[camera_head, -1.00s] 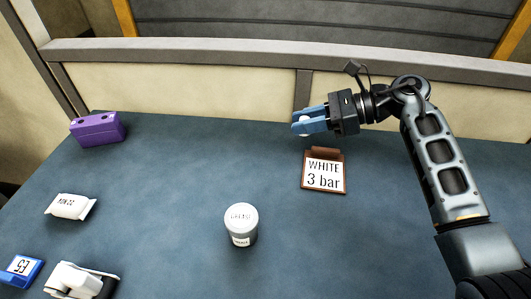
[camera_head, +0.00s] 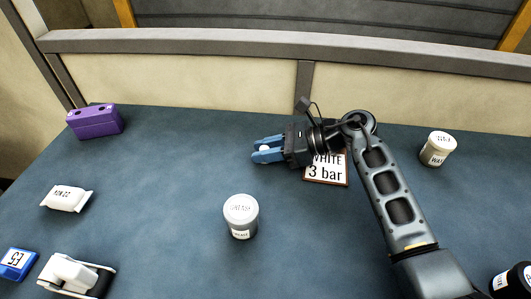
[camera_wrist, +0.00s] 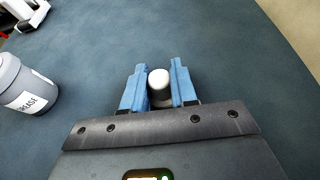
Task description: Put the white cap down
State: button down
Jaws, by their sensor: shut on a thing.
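The white cap (camera_wrist: 158,80) is a small white rounded piece between the two blue fingers of my gripper (camera_wrist: 160,88) in the wrist view. In the head view my gripper (camera_head: 266,152) is shut on the white cap (camera_head: 264,149), of which only a small part shows. The gripper is low over the middle of the blue table (camera_head: 180,190), pointing left. I cannot tell whether the cap touches the table.
A grease jar (camera_head: 240,216) stands in front of the gripper. A "WHITE 3 bar" sign (camera_head: 327,173) is partly hidden behind my arm. A lidded jar (camera_head: 437,149) stands at right. A purple block (camera_head: 95,121) and white packet (camera_head: 67,198) are at left. The table left of the gripper is clear.

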jog(key=c, duration=0.9)
grip_release()
jog(key=shift+o, duration=0.2)
jog(key=shift+r, duration=0.1)
jog(key=b+v, duration=0.2)
jog(key=v, duration=1)
